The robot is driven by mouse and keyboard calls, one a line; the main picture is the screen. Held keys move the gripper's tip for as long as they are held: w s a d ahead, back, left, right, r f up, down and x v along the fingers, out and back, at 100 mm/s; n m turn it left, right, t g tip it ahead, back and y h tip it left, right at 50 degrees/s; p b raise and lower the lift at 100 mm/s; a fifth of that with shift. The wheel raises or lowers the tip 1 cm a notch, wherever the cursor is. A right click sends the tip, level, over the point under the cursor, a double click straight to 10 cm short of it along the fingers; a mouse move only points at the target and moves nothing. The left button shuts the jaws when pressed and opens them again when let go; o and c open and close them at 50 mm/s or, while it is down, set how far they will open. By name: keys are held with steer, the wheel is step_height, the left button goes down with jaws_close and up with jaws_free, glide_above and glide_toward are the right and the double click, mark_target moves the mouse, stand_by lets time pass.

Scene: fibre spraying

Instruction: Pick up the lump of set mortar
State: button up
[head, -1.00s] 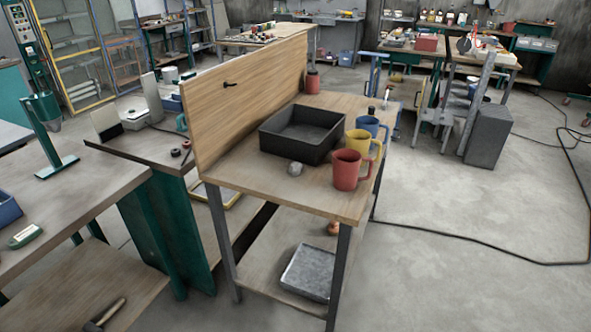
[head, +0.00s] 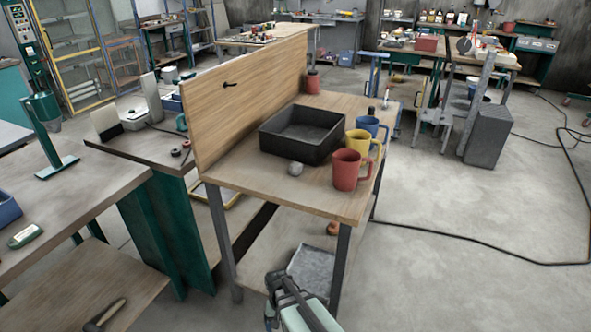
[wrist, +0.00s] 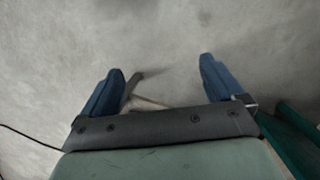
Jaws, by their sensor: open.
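The lump of set mortar (head: 295,169) is a small, grey, rounded piece. It lies on the wooden bench top (head: 245,180), near the front edge, just in front of the black tray and left of the red mug. My gripper (wrist: 162,76) shows in the wrist view with its two blue fingers wide apart and nothing between them. Grey concrete floor is below it. In the head view, part of my arm shows at the bottom, in front of the bench and lower than its top. The lump is not in the wrist view.
A black tray (head: 302,153) stands behind the lump. A red mug (head: 346,171), a yellow mug (head: 359,146) and a blue mug (head: 368,127) line the right side. A wooden panel (head: 250,95) rises along the left. A grey tray (head: 312,268) sits on the lower shelf.

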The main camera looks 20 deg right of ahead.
mark_target(295, 164)
steer(key=w+r+m+t, duration=0.3)
steer(key=w+r+t, duration=0.1)
steer(key=w+r, duration=1.35)
steer(key=w+d+r+m, duration=0.1)
steer(key=w+r, duration=0.3)
steer(key=r, duration=0.4)
steer(key=w+d+r+m+t, duration=0.1)
steer(key=w+r+m, duration=0.2)
steer(key=r, duration=0.6)
steer(key=w+d+r+m+t, duration=0.1)
steer(key=w+r+m, duration=0.1)
steer(key=w+r, duration=0.5)
steer(key=shift+w+d+r, duration=0.15)
steer(key=shift+r, duration=0.45)
steer(key=shift+w+d+r, duration=0.1)
steer(key=shift+d+r, duration=0.05)
steer(key=shift+r, duration=0.45)
steer(key=w+d+r+m+g+h, duration=0.1)
steer(key=w+d+r+m+g, duration=0.25)
steer(key=d+r+m, duration=0.65)
steer(key=d+f, duration=0.1)
steer(key=f, duration=0.4)
steer(key=d+f+n, duration=0.1)
steer(key=f, duration=0.4)
steer(key=d+f+n, duration=0.1)
steer(key=d+f, duration=0.1)
steer(key=f, duration=0.3)
steer(key=shift+f, duration=0.2)
steer(key=shift+c, duration=0.4)
